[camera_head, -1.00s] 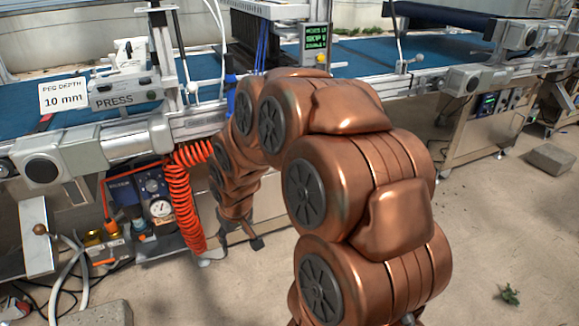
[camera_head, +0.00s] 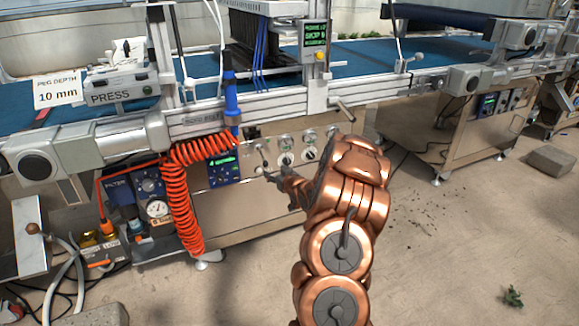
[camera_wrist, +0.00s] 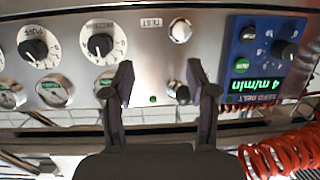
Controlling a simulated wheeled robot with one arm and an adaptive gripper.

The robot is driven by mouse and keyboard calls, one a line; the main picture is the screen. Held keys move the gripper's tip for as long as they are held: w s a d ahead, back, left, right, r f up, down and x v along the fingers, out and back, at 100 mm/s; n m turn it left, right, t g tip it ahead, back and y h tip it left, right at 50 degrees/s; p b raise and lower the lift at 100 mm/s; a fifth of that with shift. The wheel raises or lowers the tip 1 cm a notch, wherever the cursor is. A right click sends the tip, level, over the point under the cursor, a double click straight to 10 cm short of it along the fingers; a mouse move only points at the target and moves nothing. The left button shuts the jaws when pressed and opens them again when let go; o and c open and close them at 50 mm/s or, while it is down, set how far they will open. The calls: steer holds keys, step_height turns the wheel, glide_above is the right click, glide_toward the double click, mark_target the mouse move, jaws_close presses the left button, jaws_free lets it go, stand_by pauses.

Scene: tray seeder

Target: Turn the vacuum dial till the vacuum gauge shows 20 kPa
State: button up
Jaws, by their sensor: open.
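In the wrist view the panel appears upside down. A white-scaled dial with a black knob (camera_wrist: 101,44) sits above and left of my fingers; its label is too blurred to read surely, but it may be the vacuum dial. It also shows in the head view (camera_head: 285,158). A small round gauge (camera_wrist: 104,84) sits below it, partly hidden by my left finger. My gripper (camera_wrist: 158,78) is open and empty, apart from the dial, its fingers pointing at the panel. It also shows in the head view (camera_head: 278,180). The gauge reading is not legible.
A similar dial marked PUFF (camera_wrist: 38,47) is beside it. A metal TEST button (camera_wrist: 180,30) and a blue seed belt box (camera_wrist: 264,62) lie right. An orange coiled hose (camera_head: 178,205) hangs left of the box. The floor in front is mostly clear.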

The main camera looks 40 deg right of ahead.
mark_target(288, 162)
steer(key=s+d+f+t+h, duration=0.2)
steer(key=s+d, duration=0.2)
steer(key=d, duration=0.3)
steer(key=shift+m+t, duration=0.3)
steer(key=shift+b+x, duration=1.45)
steer(key=shift+x, duration=2.45)
steer(key=shift+f, duration=0.1)
steer(key=shift+c, duration=0.2)
jaws_close()
steer(key=n+p, duration=0.1)
steer(key=p, duration=0.1)
steer(key=shift+r+n+p, duration=0.25)
steer(key=shift+n+p, duration=0.1)
steer(key=shift+n, duration=0.05)
steer(key=shift+f+n+p, duration=0.1)
steer(key=shift+n+p, duration=0.6)
steer(key=shift+n, duration=0.2)
